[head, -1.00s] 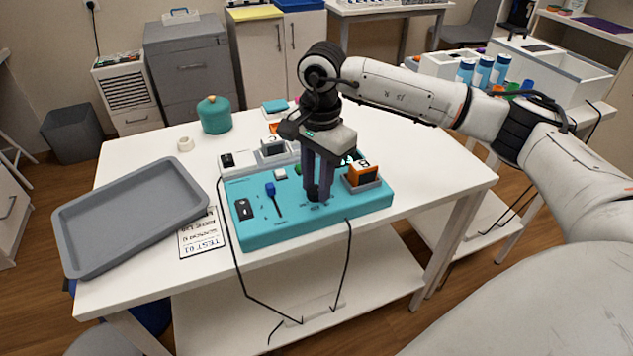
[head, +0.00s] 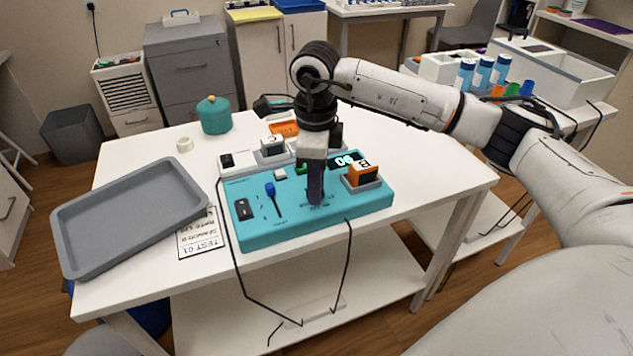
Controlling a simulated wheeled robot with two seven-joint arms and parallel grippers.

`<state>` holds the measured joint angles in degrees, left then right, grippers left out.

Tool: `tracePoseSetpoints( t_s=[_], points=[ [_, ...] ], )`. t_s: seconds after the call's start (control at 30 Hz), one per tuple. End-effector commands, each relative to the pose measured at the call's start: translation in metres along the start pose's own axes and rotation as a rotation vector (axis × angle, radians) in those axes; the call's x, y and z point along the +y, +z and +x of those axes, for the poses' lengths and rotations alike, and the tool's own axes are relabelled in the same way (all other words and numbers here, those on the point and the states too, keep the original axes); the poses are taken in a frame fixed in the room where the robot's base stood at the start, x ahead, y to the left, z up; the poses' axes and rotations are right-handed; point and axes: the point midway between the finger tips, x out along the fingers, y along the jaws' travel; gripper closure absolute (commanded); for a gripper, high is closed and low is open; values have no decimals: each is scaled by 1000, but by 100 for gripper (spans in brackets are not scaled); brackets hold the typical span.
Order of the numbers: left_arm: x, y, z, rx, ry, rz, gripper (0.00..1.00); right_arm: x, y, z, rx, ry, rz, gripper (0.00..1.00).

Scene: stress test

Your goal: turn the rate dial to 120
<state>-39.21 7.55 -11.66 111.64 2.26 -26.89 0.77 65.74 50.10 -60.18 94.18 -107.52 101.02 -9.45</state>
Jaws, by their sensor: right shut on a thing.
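The teal control panel (head: 290,232) lies on the white table. My right gripper (head: 315,200) points down at the panel's front middle, its fingers shut on the rate dial, which they almost wholly hide. One finger covers the other from this side. A small dark display (head: 345,160) behind the gripper shows bright digits, perhaps 90 or 06; I cannot read them surely. My left gripper is not in view.
On the panel are a blue-knobbed lever (head: 270,189), a black rocker switch (head: 243,208) and an orange block (head: 362,173), close right of the gripper. A grey tray (head: 130,215) and a printed card (head: 201,240) lie left. A teal pot (head: 214,115) stands behind.

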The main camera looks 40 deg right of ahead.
Motion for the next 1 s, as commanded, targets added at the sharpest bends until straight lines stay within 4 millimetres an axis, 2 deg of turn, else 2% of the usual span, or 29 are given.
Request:
tracePoseSetpoints(
  t_s=[0.2,0.5,1.0],
  points=[
    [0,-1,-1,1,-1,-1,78,0,1,-1,7,-2,185,97],
    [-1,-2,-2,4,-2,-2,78,0,1,-2,14,-2,360,97],
    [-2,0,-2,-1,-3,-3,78,0,1,-2,18,-3,438,97]
  ],
)
